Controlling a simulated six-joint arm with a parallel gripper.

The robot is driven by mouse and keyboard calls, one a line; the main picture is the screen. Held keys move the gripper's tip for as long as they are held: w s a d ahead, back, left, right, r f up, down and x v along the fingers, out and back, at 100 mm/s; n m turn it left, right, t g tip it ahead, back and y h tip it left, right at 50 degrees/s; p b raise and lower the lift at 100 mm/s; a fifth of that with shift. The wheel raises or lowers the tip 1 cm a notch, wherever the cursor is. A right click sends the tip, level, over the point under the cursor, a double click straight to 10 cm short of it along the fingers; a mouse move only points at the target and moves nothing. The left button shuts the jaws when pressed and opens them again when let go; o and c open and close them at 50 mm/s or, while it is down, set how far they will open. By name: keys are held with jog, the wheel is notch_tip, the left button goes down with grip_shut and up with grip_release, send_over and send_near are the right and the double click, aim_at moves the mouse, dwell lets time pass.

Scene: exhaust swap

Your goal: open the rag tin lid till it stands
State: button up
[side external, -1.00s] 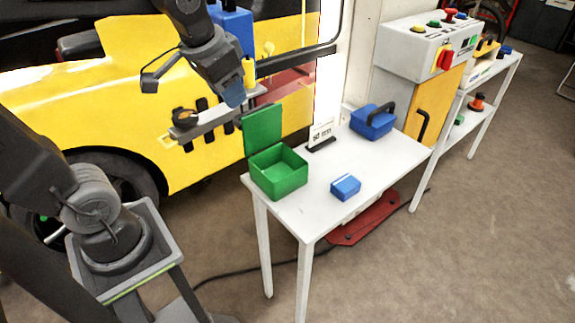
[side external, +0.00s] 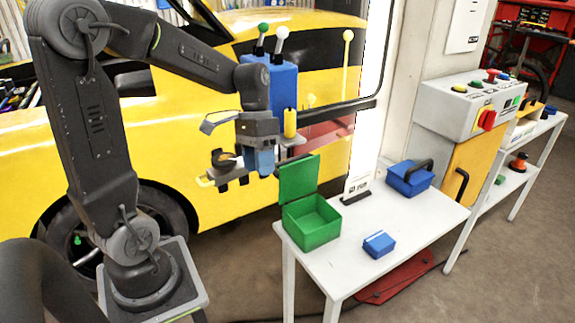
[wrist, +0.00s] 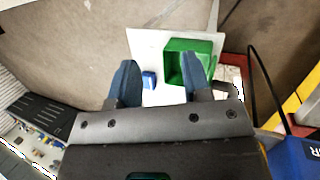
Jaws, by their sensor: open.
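The rag tin is a green box (side external: 311,222) on the near left corner of the white table. Its green lid (side external: 298,177) stands upright along the tin's back left edge, and the tin's inside looks empty. In the wrist view the open tin (wrist: 187,67) shows ahead, partly hidden behind my right finger. My gripper (side external: 262,165) hangs above and left of the lid in the side view, apart from it. In the wrist view my gripper (wrist: 160,80) has its two blue fingers spread with nothing between them.
The white table (side external: 410,227) also holds a small blue box (side external: 379,244), a blue case with a dark handle (side external: 409,178) and a small sign (side external: 358,184). Behind my gripper is a blue unit with levers (side external: 283,85), beside the yellow car (side external: 190,130). The table's front right is clear.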

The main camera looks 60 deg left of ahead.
aim_at(286, 163)
jog(key=w+a+f+n+t+h, duration=0.1)
jog(key=w+a+f+t+h, duration=0.15)
jog(key=a+f+h, duration=0.35)
jog(key=w+a+f+n+t+h, duration=0.1)
jog(key=w+a+n+t+h, duration=0.2)
jog(key=a, duration=0.5)
jog(key=w+a+f+t+h, duration=0.1)
jog(key=a+f+t+h, duration=0.35)
jog(key=a, duration=0.35)
jog(key=shift+g+h, duration=0.3)
jog(key=shift+h, duration=0.05)
jog(key=x, duration=1.4)
jog(key=shift+w+r, duration=0.1)
grip_shut()
